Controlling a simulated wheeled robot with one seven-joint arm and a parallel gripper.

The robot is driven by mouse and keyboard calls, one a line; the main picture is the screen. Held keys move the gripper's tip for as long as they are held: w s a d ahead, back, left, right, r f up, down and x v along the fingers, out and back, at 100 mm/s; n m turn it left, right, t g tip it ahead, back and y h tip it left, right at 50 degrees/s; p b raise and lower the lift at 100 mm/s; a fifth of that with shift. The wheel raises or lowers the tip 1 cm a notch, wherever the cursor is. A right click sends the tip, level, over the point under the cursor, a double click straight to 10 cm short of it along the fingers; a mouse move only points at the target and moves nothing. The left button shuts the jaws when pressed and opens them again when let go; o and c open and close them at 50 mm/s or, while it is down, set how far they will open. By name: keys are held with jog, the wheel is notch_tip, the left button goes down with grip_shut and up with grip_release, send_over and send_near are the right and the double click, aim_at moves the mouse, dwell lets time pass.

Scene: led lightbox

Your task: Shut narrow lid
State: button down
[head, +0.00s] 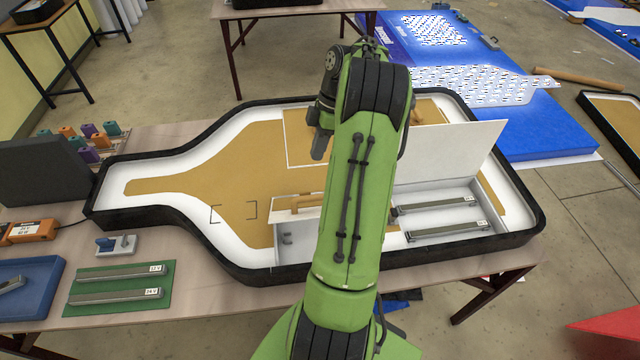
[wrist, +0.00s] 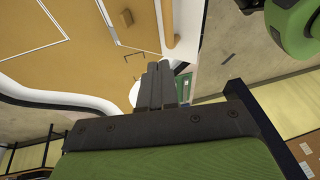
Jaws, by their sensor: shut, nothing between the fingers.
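The narrow lid (head: 283,209) is a pale panel with a tan bar along it, at the middle of the bottle-shaped lightbox. It stands raised behind a small grey compartment (head: 287,238), whose inside shows. My green arm hides the right part of both. The wider white lid (head: 455,152) stands open to the right, behind a compartment with LED bars (head: 440,204). My gripper (head: 319,148) is over the tan floor, behind and above the narrow lid, apart from it. In the wrist view its dark fingers (wrist: 157,85) are together, with nothing held.
The lightbox's black rim (head: 180,247) surrounds the work area. A green mat (head: 118,289) with two bars, a blue tray (head: 28,290) and an orange device (head: 33,231) lie on the left of the table. The tan floor at left is clear.

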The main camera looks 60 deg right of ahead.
aim_at(311, 197)
jog(key=x, duration=0.3)
jog(key=s+x, duration=0.1)
jog(key=x, duration=0.2)
jog(key=s+b+x, duration=0.1)
jog(key=x, duration=0.2)
jog(key=shift+f, duration=0.4)
jog(key=shift+w, duration=0.1)
jog(key=shift+f, duration=0.1)
